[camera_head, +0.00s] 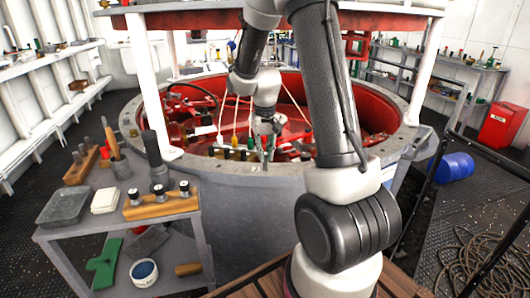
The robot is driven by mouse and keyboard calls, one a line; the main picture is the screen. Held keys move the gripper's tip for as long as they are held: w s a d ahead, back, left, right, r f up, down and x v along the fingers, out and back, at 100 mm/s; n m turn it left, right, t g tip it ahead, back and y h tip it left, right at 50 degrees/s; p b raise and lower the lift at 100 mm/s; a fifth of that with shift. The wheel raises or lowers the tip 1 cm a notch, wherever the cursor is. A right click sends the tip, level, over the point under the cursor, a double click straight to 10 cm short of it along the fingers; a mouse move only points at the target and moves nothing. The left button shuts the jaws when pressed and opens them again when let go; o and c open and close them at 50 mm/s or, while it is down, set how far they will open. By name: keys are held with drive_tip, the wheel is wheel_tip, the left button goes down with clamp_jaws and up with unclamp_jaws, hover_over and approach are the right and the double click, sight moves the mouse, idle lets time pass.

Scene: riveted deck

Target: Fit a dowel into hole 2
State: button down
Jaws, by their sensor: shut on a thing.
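My gripper (267,155) is at the end of my arm, over the near inner side of the round red well. It is shut on a slim piece that looks like a dowel, mostly hidden between the fingers. A row of small dark blocks with coloured tops (234,147) lies just left of and beside the gripper. I cannot make out hole 2 or any hole numbers. A wooden rack (80,168) with upright dowel-like pegs stands on the grey side table at the left.
The grey side table (85,232) also holds a grey tray (63,207), a white block (104,200) and a wooden block with dark knobs (160,205). The well's grey rim (250,178) and white posts surround the gripper. A blue barrel (454,167) lies at right.

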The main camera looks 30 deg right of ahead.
drive_tip(key=shift+f, duration=0.6)
drive_tip(key=c, duration=1.3)
unclamp_jaws()
wheel_tip(320, 180, up, 12)
drive_tip(key=shift+f, duration=0.1)
